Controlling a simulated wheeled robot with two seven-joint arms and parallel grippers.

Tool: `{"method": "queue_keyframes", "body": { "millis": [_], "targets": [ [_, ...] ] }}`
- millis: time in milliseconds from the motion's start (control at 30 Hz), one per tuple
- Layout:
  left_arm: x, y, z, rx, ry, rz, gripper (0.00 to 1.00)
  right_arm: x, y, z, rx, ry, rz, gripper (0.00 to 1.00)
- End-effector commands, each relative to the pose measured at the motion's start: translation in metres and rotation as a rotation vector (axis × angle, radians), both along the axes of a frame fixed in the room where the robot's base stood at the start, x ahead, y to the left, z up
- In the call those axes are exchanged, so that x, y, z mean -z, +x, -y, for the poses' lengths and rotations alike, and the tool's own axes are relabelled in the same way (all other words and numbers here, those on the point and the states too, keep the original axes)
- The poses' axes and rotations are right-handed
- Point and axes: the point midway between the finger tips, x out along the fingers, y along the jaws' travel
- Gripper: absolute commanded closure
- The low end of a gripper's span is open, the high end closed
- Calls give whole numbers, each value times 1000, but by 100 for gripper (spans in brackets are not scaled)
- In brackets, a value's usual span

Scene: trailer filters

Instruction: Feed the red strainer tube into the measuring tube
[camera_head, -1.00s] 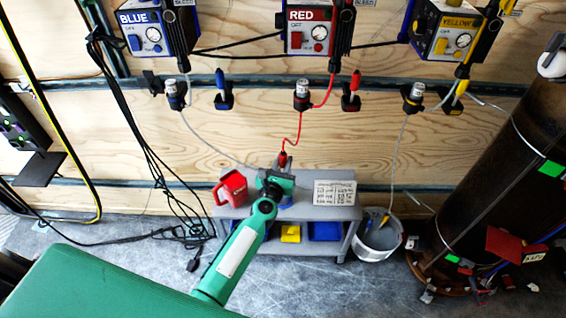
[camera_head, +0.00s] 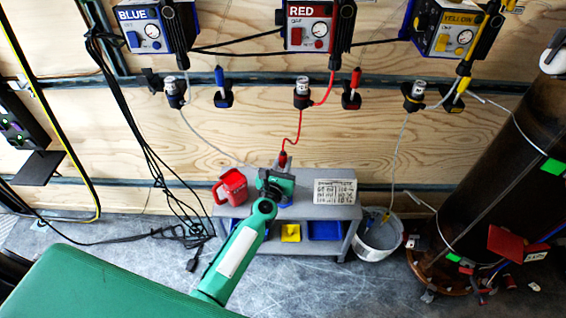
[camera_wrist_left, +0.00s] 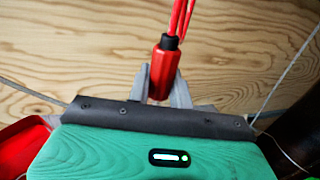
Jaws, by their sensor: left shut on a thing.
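The red strainer tube (camera_wrist_left: 165,70) stands nearly upright between the two grey fingers of my left gripper (camera_wrist_left: 162,90) in the left wrist view. The gripper is shut on it. A red hose runs up from the tube's black collar. In the head view, the strainer tube (camera_head: 283,158) shows just above my left gripper (camera_head: 281,168), over the back of the grey cart. I cannot make out the measuring tube; my gripper and wrist block part of the cart top. The strainer tube's lower end is hidden in both views. My right gripper is not in view.
The grey cart (camera_head: 334,212) carries a red jug (camera_head: 232,188) at left and a printed card (camera_head: 334,191) at right. A white bucket (camera_head: 378,240) stands right of it. Hoses hang from the wall units; black cables (camera_head: 150,160) hang at left. A large brown cylinder (camera_head: 495,150) stands at right.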

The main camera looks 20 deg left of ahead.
Motion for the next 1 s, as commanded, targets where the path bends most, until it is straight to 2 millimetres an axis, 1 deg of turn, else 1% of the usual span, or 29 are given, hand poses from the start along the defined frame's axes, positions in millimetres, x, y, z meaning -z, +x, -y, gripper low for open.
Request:
{"method": "queue_keyframes", "body": {
  "millis": [600,633,733,767,1000],
  "targets": [
    [9,0,0,0,0,1,100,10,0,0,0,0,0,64],
    [9,0,0,0,0,1,77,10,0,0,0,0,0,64],
    [8,0,0,0,0,1,57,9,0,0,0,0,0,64],
    [8,0,0,0,0,1,53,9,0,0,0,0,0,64],
    [9,0,0,0,0,-1,53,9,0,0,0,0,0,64]
  ]
}}
